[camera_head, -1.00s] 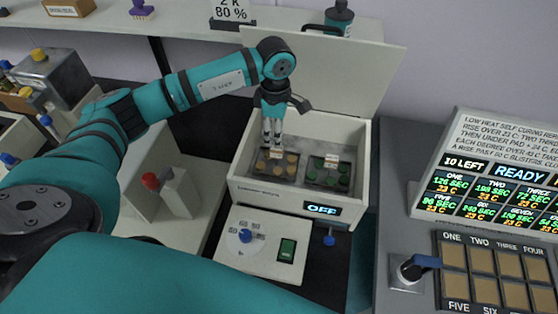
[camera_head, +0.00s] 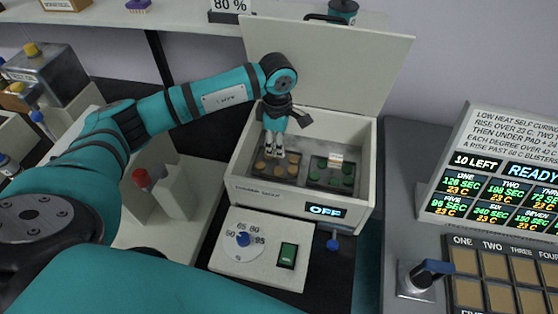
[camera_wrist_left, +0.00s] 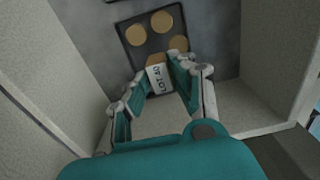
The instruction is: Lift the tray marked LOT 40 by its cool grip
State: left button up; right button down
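The LOT 40 tray (camera_wrist_left: 150,42), dark with several tan discs, lies flat on the floor of the open chamber, at left inside it. It also shows in the head view (camera_head: 281,177). Its pale grip tab (camera_wrist_left: 158,77), lettered LOT 40, points towards my left gripper in the left wrist view. My left gripper (camera_wrist_left: 158,72) reaches down with one finger on each side of the tab. Its fingers stand apart, and I cannot tell whether they touch the tab. It also shows in the head view (camera_head: 274,156). My right gripper is not in view.
A second tray (camera_head: 330,172) with green discs sits close on the right. Chamber walls (camera_head: 300,203) surround both trays, and the lid (camera_head: 335,65) stands open behind. The chamber display (camera_head: 325,211) reads OFF. A panel (camera_head: 500,185) reads READY, 10 LEFT.

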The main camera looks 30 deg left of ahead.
pick_arm(q)
grip_shut()
jog(key=shift+r+p, duration=0.85)
jog(key=shift+r, duration=0.65)
jog(key=shift+r, duration=0.1)
